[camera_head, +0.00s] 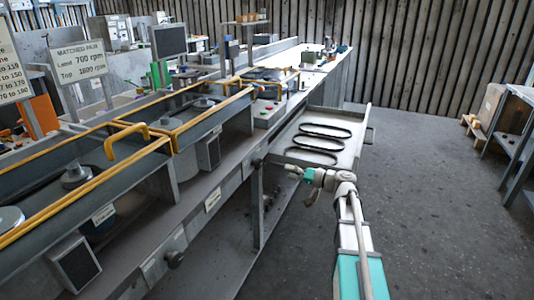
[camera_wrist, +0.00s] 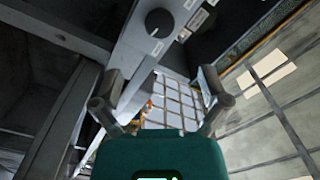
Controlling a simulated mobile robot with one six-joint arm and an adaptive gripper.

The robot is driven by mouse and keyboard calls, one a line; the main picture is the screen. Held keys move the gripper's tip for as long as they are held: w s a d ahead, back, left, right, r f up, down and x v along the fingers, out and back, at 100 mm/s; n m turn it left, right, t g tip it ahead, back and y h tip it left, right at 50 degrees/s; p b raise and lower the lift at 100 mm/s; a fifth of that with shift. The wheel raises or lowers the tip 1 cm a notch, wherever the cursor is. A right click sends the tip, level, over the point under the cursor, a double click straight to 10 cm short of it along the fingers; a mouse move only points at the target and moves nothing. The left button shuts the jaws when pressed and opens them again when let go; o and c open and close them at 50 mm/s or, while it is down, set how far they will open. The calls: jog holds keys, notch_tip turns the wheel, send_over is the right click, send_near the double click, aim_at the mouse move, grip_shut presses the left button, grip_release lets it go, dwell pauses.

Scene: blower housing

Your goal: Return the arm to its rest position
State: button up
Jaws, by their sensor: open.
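My gripper (camera_head: 291,171) is at the end of my outstretched arm in the head view, beside the bench front and just short of the open drawer (camera_head: 349,160). In the wrist view my gripper (camera_wrist: 160,98) has its two fingers wide apart with nothing between them. A dark round knob (camera_wrist: 159,22) on the bench front shows above the fingers in the wrist view. The arm reaches forward over the floor, clear of the bench top.
The drawer holds several black belts (camera_head: 318,142). Yellow-railed housings (camera_head: 126,141) line the bench on the left. A sign (camera_head: 82,62) reads "MATCHED PAIR". A shelf unit (camera_head: 512,140) stands at the right. The floor (camera_head: 440,220) between is clear.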

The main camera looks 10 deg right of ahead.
jog(key=shift+a, duration=0.1)
jog(key=s+a+f+n+g+h, duration=0.1)
jog(key=s+a+f+g+h, duration=0.4)
jog(key=s+a+f, duration=0.4)
jog(key=s+f+g+h, duration=0.6)
jog(key=s+f+h, duration=0.35)
jog(key=s, duration=0.35)
notch_tip(320, 180, up, 26)
jog(key=p, duration=2.6)
jog(key=shift+d+r+m, duration=0.15)
jog(key=shift+r+m, duration=0.05)
jog(key=shift+m, duration=0.2)
